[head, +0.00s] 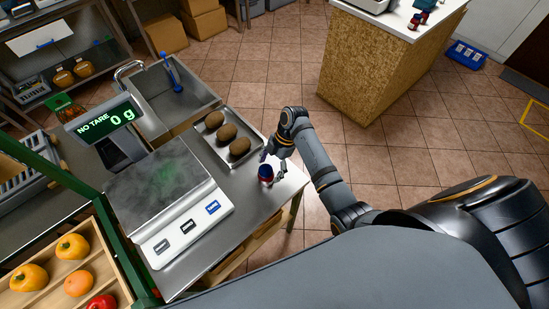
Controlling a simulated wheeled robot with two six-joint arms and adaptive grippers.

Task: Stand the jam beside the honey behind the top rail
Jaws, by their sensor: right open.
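A small jar (265,173), dark blue and red and possibly the jam, stands on the steel counter (232,214) near its right edge. My right gripper (271,160) is open, right at the jar, with its fingers pointing down and partly covering it. I cannot tell whether the fingers touch the jar. Two amber containers with dark caps (84,68) sit on a rack at the upper left; I cannot tell whether they are honey. No top rail can be made out for certain. My left gripper is not in view.
A scale (168,205) with a display reading 0 g stands left of the jar. A metal tray (223,157) with brown loaf-like items lies behind it, and a sink (176,95) beyond. A produce crate (30,300) is at lower left.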

